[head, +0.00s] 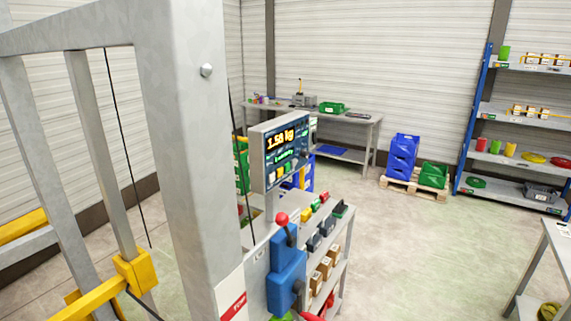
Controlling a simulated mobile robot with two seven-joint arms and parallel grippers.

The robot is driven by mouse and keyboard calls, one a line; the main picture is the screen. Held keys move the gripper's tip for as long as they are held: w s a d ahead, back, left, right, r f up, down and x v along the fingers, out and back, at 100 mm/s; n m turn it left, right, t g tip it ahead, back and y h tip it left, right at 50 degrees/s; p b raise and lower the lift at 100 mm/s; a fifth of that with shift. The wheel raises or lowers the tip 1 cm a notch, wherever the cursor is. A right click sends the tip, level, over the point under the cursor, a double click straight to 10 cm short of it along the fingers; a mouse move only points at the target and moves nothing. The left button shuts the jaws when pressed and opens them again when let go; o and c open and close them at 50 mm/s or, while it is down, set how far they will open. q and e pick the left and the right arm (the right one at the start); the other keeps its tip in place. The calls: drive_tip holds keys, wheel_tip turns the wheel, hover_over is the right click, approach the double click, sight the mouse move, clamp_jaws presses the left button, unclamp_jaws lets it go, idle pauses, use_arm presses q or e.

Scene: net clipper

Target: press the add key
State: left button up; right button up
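A grey display unit (254,153) stands on a post in the middle of the head view, turned partly away to the right. Its dark screen (287,141) shows "1.58 kg" in yellow, with a smaller green line of text below. A row of small coloured keys (283,172), yellow and green among them, sits under the text. Their labels are too small to read, so I cannot tell which is the add key. Neither of my grippers is in view.
A grey metal frame (184,130) with yellow fittings fills the left foreground. A blue clipper (287,270) with a red ball-topped lever stands below the display. A shelf cart with boxes (323,268) is beside it. Open floor (420,240) lies to the right, before pallet crates.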

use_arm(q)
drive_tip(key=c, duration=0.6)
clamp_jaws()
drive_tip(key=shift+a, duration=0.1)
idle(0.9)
